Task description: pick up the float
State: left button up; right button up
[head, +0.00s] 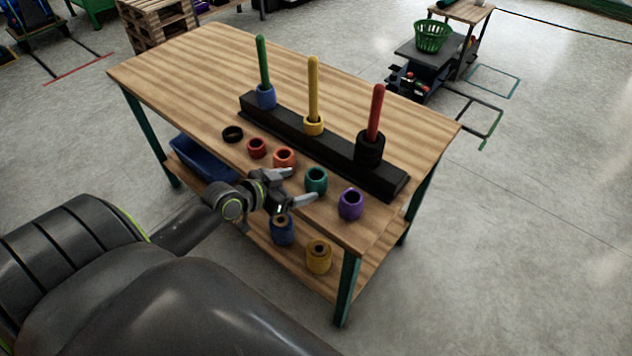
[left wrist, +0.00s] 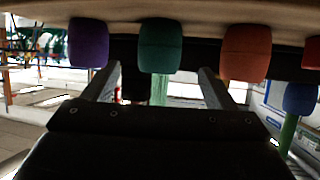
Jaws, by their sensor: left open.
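Several short, ring-like floats stand on the wooden table: black (head: 232,134), dark red (head: 257,148), orange (head: 285,158), teal (head: 316,180) and purple (head: 351,204). The pictures do not single one out as the float. My left gripper (head: 303,185) is open at the table's near edge, its fingers pointing at the teal float. In the left wrist view, which is upside down, the teal float (left wrist: 160,46) lies ahead, between the lines of the two fingers (left wrist: 160,78). Purple (left wrist: 88,43) and orange (left wrist: 246,52) floats flank it. The jaws appear empty. My right gripper is out of view.
Behind the row, a black bar (head: 250,106) carries green (head: 263,62), yellow (head: 313,85) and red (head: 376,112) pegs with rings on them. The lower shelf holds a blue bin (head: 200,158), a blue roll (head: 282,234) and a yellow roll (head: 319,262). The table's far left is clear.

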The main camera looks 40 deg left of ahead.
aim_at(307, 182)
pick_arm(q)
jog(key=x, duration=0.4)
jog(key=shift+p+x, duration=0.45)
jog(key=shift+x, duration=2.15)
jog(key=shift+s, duration=0.1)
jog(key=c, duration=1.1)
jog(key=shift+o, duration=0.2)
notch_tip(307, 182, up, 10)
jog(key=shift+p, duration=0.45)
